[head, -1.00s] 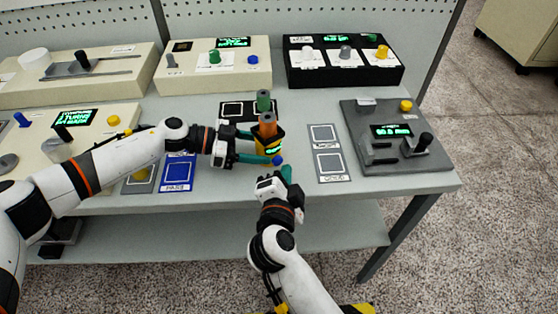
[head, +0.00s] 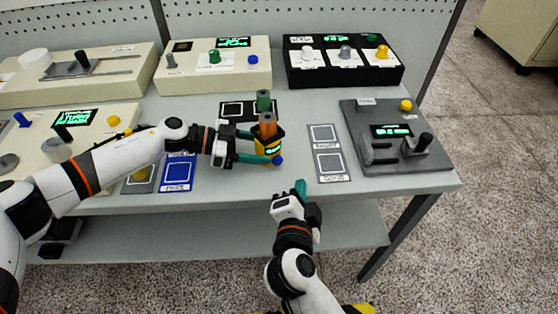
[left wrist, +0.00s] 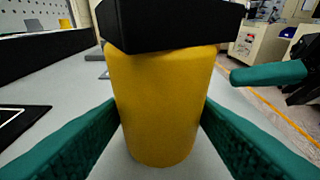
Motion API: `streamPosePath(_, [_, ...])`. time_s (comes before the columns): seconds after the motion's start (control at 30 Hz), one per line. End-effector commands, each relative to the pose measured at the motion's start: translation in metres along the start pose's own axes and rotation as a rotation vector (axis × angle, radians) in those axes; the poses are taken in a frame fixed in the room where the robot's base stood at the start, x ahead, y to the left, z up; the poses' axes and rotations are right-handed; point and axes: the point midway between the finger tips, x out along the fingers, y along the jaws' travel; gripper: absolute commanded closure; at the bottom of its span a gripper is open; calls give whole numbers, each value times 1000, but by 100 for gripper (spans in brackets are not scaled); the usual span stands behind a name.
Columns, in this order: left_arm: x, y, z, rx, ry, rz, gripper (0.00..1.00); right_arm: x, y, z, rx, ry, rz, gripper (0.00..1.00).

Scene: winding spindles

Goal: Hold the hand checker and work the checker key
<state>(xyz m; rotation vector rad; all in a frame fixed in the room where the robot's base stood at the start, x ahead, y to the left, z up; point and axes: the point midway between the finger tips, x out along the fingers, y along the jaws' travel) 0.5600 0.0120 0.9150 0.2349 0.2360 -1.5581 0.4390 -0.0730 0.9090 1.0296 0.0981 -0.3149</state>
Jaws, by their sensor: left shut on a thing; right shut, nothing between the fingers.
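My left gripper (head: 258,156) is shut on the hand checker; in the left wrist view both teal fingers press the yellow body (left wrist: 160,105). My right gripper (head: 300,188) is shut and empty, near the table's front edge, below and right of the checker and apart from it. Its teal fingers also show at the right of the left wrist view (left wrist: 268,74).
A green cylinder (head: 263,101) stands on a black framed mat (head: 236,112) behind the checker. Grey pads (head: 329,162) lie to the right, a blue pad (head: 178,172) to the left. A dark grey device (head: 395,160) stands at the right. Consoles line the back.

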Motion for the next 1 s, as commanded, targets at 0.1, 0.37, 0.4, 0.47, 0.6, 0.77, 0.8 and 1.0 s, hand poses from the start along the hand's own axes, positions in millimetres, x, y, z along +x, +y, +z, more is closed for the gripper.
streamPosePath(0.1, [0,0,1,1,-1,0,59,0,0,0,0,0,0,100])
streamPosePath(0.37, [0,0,1,1,-1,0,35,0,0,0,0,0,0,100])
streamPosePath(0.4, [0,0,1,1,-1,0,28,0,0,0,0,0,0,100])
streamPosePath(0.47, [0,0,1,1,-1,0,21,0,0,0,0,0,0,100])
streamPosePath(0.6, [0,0,0,0,0,0,21,0,0,0,0,0,0,100])
streamPosePath(0.77, [-2,0,0,0,0,1,21,0,0,0,0,0,0,100])
streamPosePath(0.8, [-5,0,0,0,0,1,21,0,0,0,0,0,0,100])
streamPosePath(1.0, [-37,1,0,0,1,4,21,0,0,0,0,0,0,100])
